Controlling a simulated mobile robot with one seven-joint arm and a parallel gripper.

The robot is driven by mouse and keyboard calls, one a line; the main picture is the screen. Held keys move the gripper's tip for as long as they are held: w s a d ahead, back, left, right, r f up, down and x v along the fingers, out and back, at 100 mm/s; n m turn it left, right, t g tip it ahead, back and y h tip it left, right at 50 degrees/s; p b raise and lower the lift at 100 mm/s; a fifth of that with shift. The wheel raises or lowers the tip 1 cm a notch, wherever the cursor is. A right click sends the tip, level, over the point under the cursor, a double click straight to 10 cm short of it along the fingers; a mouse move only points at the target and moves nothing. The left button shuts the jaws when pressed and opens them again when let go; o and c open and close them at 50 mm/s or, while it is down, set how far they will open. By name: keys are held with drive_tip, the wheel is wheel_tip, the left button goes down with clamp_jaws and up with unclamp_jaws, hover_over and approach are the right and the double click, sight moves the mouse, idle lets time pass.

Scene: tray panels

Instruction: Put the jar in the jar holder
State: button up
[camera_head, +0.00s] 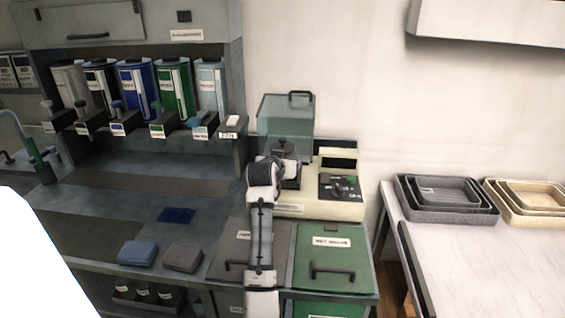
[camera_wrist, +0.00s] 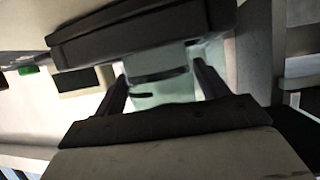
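A blender-like machine (camera_head: 300,205) with a cream base and a dark control panel stands on the counter. A translucent teal box-shaped cover (camera_head: 285,120) with a dark handle rises at its back. A dark lid-like piece (camera_head: 284,148) shows just beyond my gripper, perhaps the jar's top; the jar's body and the jar holder are hidden or not clear. My gripper (camera_head: 275,172) is at the machine's front left. In the wrist view my fingers (camera_wrist: 161,90) stand apart, with a pale green translucent piece (camera_wrist: 155,88) between or beyond them. Whether they touch it is unclear.
Several colored dispensers (camera_head: 136,88) line the left back. A green bin front (camera_head: 330,258) is below the machine. Folded cloths (camera_head: 137,253) lie at the counter's front. Grey trays (camera_head: 445,210) and beige trays (camera_head: 510,220) sit on the right table, otherwise mostly clear.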

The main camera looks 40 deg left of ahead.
drive_tip(key=shift+o, duration=1)
